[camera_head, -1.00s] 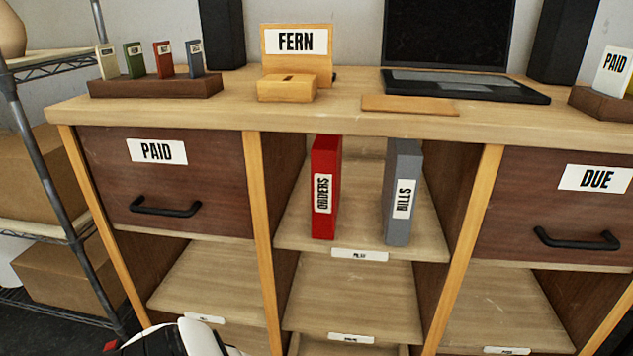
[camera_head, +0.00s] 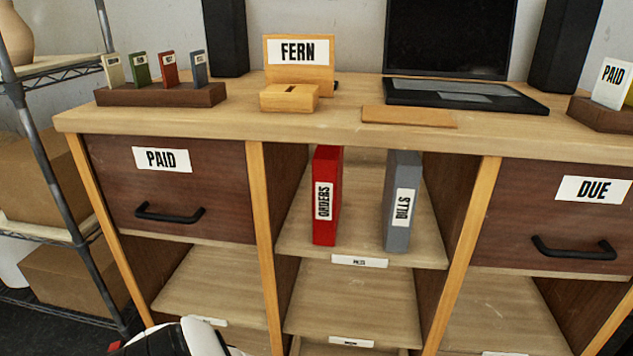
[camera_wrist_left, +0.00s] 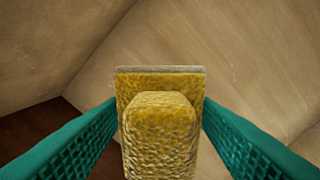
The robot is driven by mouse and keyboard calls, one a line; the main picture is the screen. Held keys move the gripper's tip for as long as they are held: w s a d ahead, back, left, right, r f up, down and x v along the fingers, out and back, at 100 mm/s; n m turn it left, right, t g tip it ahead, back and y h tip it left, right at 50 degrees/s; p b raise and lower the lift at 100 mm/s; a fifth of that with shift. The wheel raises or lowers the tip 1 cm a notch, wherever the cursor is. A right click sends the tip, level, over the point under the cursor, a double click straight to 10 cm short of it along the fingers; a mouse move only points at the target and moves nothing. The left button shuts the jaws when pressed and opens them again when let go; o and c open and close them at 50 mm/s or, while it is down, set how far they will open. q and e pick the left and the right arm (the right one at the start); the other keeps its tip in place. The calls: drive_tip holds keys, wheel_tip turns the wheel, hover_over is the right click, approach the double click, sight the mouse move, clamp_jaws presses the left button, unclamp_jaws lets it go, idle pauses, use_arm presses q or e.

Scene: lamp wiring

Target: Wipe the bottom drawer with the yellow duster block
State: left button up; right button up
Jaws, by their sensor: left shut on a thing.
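The yellow duster block (camera_wrist_left: 160,130) fills the middle of the left wrist view, with a thin greyish layer along its far edge. My left gripper (camera_wrist_left: 160,108) is shut on it, one teal finger on each side. Pale wooden surfaces (camera_wrist_left: 240,50) meet at a corner beyond the block. I cannot tell whether they belong to the bottom drawer, or whether the block touches them. In the head view only part of my white and black left arm shows at the bottom left; its gripper is hidden. No bottom drawer can be made out there. My right gripper is not in view.
The desk has closed PAID (camera_head: 168,190) and DUE (camera_head: 560,220) drawers. Between them, a shelf holds a red ORDERS binder (camera_head: 326,195) and a grey BILLS binder (camera_head: 402,200). Open compartments lie below. A wire rack with boxes (camera_head: 75,283) stands at the left.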

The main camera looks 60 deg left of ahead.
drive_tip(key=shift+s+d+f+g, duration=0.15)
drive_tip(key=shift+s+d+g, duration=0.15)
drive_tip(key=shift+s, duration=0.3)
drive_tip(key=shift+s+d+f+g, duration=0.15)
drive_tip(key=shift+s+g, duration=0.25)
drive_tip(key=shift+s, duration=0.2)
